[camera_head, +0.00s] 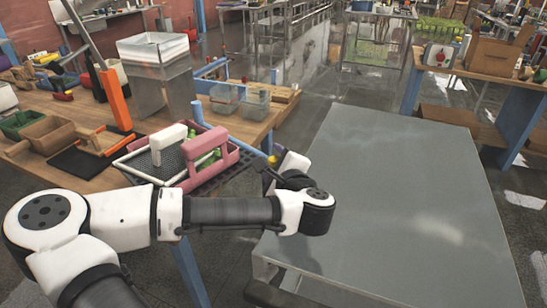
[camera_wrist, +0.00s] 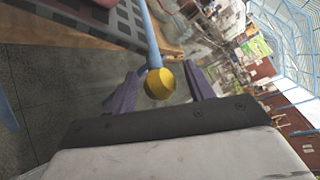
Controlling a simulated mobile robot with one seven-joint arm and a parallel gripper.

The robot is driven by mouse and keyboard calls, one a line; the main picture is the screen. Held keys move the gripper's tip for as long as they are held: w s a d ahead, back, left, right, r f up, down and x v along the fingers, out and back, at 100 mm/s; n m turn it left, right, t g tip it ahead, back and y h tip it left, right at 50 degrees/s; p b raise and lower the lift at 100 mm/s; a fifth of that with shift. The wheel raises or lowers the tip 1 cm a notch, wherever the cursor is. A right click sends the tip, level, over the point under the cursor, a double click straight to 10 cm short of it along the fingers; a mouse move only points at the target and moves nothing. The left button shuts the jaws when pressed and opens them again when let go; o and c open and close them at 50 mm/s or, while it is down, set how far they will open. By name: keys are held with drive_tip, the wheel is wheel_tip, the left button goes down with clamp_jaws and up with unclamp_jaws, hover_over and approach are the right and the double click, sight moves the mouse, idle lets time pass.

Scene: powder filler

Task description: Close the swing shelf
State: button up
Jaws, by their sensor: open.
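A dark perforated panel (camera_head: 240,168), apparently the swing shelf, juts from the right edge of the wooden workbench. Its grid also shows at the top of the wrist view (camera_wrist: 88,18). A blue bar (camera_head: 236,131) runs beside it and ends in a yellow knob (camera_head: 272,160). In the wrist view, the yellow knob (camera_wrist: 160,83) lies between the purple fingers of my gripper (camera_wrist: 163,86). The fingers are open, with visible gaps on both sides of the knob. In the head view, my wrist partly hides the gripper (camera_head: 276,172). The shelf's hinge is not clear.
The wooden workbench (camera_head: 90,182) holds bins and tools on the left. A bare grey table (camera_head: 400,200) fills the right, close to my wrist. Floor shows between them.

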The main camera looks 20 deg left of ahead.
clamp_jaws()
idle(0.4)
drive_tip(key=shift+s, duration=0.1)
